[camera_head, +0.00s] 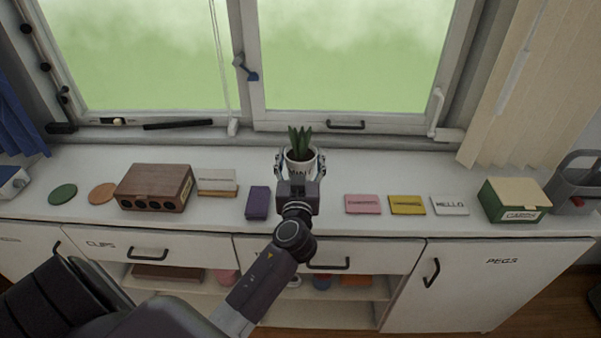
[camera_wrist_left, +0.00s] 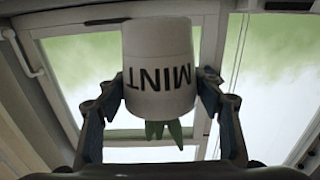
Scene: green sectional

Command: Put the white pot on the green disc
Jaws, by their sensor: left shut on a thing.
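The white pot (camera_head: 301,167) holds a green plant and stands upright between the fingers of my left gripper (camera_head: 298,165), near the middle of the white counter. In the left wrist view the pot (camera_wrist_left: 160,65) shows upside down with the word MINT, and both fingers of my left gripper (camera_wrist_left: 165,100) press its sides. Whether the pot touches the counter I cannot tell. The green disc (camera_head: 62,194) lies flat and bare at the far left of the counter. My right gripper is not in view.
An orange disc (camera_head: 102,193), a brown wooden box (camera_head: 155,187), a pale block (camera_head: 217,182) and a purple block (camera_head: 258,203) lie between disc and pot. Pink (camera_head: 362,204), yellow (camera_head: 407,205) and white (camera_head: 449,204) blocks and a green box (camera_head: 514,200) are at right. Windows stand behind.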

